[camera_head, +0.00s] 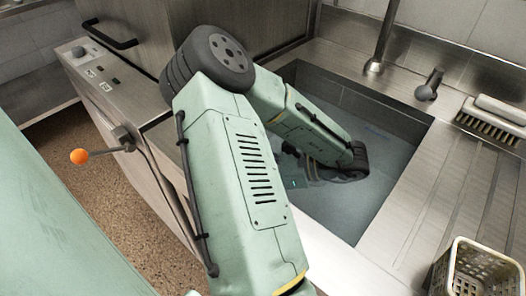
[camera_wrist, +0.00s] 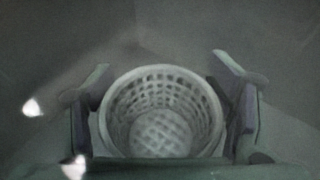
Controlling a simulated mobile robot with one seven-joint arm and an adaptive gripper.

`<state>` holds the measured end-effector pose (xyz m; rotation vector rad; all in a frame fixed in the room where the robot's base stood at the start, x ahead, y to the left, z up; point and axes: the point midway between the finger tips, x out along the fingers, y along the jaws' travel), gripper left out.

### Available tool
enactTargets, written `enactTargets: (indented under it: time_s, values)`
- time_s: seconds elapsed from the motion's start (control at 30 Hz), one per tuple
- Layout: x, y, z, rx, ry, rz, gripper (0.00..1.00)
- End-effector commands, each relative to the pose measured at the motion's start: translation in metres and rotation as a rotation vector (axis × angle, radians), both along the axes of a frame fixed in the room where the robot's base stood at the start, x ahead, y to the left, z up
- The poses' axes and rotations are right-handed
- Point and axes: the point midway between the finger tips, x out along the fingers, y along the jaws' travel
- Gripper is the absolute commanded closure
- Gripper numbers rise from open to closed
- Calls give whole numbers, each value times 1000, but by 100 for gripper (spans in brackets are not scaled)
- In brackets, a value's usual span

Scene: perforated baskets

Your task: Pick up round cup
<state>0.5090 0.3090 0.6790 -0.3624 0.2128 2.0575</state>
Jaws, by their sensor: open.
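The round cup (camera_wrist: 160,84) is a pale, perforated, basket-like cup, seen from above into its open mouth in the wrist view. My gripper (camera_wrist: 160,66) is open, with one finger on each side of the cup. Small gaps seem to show between the fingers and the rim, but contact lower down cannot be told. In the head view my arm reaches down into the sink, and my gripper (camera_head: 308,168) is dark and mostly hidden behind my arm. The cup cannot be made out there.
The steel sink basin (camera_head: 385,190) has walls close around my gripper. A tap (camera_head: 382,45) rises behind it. A brush (camera_head: 490,125) and a cream perforated basket (camera_head: 482,270) are on the ribbed drainboard (camera_head: 445,195) at right. A lever with an orange knob (camera_head: 79,156) sticks out at left.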

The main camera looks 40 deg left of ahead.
Motion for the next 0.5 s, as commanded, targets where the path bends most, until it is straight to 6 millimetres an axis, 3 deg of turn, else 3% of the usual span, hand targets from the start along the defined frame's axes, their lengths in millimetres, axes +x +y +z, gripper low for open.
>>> enactTargets:
  time_s: [0.27, 0.5]
  values:
    - [-2, 4, -2, -1, 0, -2, 25]
    - [-2, 4, -2, -1, -1, -1, 41]
